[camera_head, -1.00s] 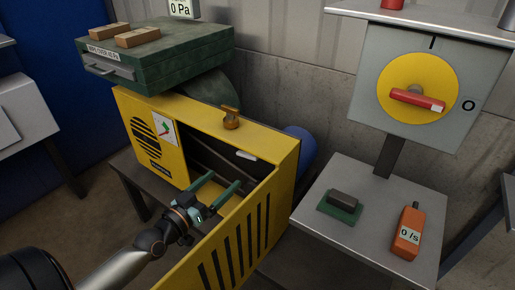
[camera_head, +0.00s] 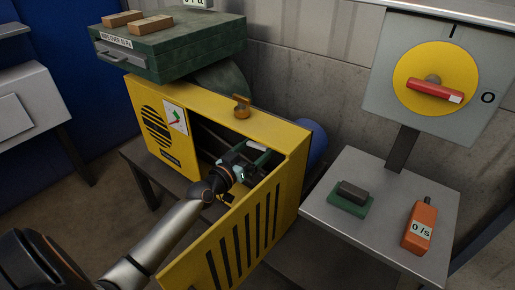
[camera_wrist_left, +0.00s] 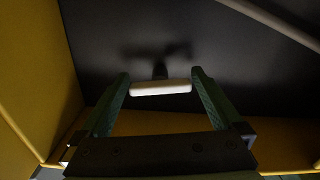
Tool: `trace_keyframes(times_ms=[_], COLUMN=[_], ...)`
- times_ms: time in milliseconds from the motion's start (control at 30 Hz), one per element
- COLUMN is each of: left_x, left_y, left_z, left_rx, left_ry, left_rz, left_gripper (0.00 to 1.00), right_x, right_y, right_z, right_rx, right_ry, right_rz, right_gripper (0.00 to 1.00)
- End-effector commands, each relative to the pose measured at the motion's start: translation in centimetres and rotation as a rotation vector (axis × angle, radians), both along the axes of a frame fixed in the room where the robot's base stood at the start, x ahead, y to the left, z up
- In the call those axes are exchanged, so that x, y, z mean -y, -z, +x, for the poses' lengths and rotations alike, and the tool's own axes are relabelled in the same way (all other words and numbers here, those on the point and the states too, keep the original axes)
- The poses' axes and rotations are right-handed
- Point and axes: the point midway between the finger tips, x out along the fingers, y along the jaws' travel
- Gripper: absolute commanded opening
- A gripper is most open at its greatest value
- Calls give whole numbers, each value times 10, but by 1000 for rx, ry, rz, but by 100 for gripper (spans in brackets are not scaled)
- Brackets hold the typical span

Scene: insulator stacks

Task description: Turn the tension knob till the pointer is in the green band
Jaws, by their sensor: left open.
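The knob is a pale white bar on a short dark stem inside the yellow machine; it shows in the head view (camera_head: 257,146) and in the left wrist view (camera_wrist_left: 160,88). My left gripper (camera_head: 247,158) reaches into the machine's open side. In the wrist view its green fingers (camera_wrist_left: 160,78) are open, one at each end of the bar; I cannot tell whether they touch it. A small gauge (camera_head: 175,118) with green and red marks is on the machine's front; its pointer is too small to read. My right gripper is not in view.
The yellow housing's walls (camera_head: 285,143) surround the opening closely. A brass fitting (camera_head: 241,108) stands on its top edge. A green case (camera_head: 170,50) sits behind. At right, a grey table (camera_head: 325,205) holds an orange meter (camera_head: 420,225) and a green-based block (camera_head: 350,199) below a red-handled switch (camera_head: 435,90).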

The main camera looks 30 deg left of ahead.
Motion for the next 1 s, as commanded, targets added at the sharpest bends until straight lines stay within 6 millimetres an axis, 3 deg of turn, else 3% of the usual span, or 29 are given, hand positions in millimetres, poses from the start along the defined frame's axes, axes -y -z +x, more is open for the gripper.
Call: trace_keyframes(times_ms=[367, 933, 1000], left_x=[1, 0, 0], left_y=[0, 0, 0], left_z=[4, 4, 4], left_rx=[-1, -1, -1], left_ry=[1, 0, 0], left_rz=[0, 0, 0], left_gripper=[99, 35, 34], right_x=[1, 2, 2], right_y=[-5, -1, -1], right_z=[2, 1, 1], right_rx=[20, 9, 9], right_ry=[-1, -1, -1], right_rz=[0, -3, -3], right_gripper=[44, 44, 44])
